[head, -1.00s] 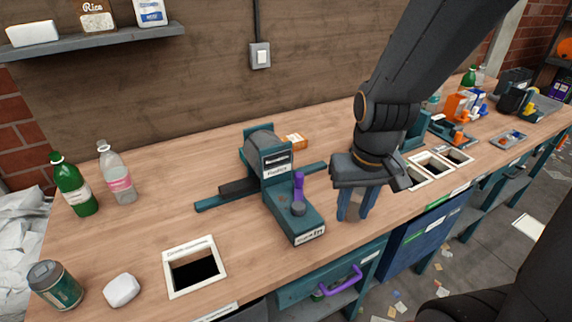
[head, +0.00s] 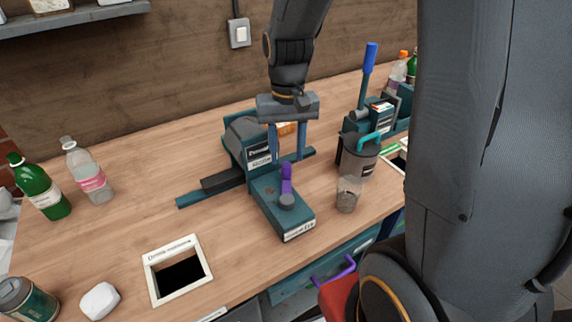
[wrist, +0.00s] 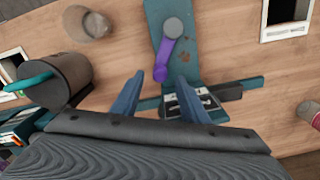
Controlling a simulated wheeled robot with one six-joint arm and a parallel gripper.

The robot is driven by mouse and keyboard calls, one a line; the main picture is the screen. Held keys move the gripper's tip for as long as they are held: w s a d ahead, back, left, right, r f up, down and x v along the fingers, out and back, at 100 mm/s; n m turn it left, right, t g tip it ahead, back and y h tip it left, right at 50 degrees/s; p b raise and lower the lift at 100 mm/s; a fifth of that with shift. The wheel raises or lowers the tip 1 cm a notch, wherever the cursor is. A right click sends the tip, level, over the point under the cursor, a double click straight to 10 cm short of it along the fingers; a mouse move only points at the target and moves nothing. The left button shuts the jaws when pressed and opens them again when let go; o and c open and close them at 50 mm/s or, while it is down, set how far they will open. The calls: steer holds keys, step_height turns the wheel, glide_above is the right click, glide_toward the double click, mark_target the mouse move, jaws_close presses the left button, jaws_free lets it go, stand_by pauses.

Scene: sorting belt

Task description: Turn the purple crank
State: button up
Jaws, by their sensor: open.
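The purple crank (head: 287,180) stands on a teal machine base (head: 268,205), its handle rising from a grey round hub (head: 287,201). In the wrist view the purple handle (wrist: 163,60) lies just beyond and between my fingertips, with the grey hub (wrist: 173,28) farther off. My gripper (head: 288,157) is open and empty, pointing down above the rear of the base, behind the crank as the head sees it. Its two blue fingers (wrist: 160,78) show in the wrist view. They appear apart from the handle.
A grey pot with a teal handle (head: 359,160) and a clear cup (head: 347,195) stand right of the machine. A framed bench opening (head: 154,284) is at front left. Bottles (head: 86,172) stand at left. A machine with a blue lever (head: 369,62) is behind the pot.

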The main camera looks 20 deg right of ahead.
mark_target(287, 165)
steer(key=shift+f+p, duration=0.35)
steer(key=shift+f, duration=2.15)
steer(key=shift+c, duration=0.4)
jaws_close()
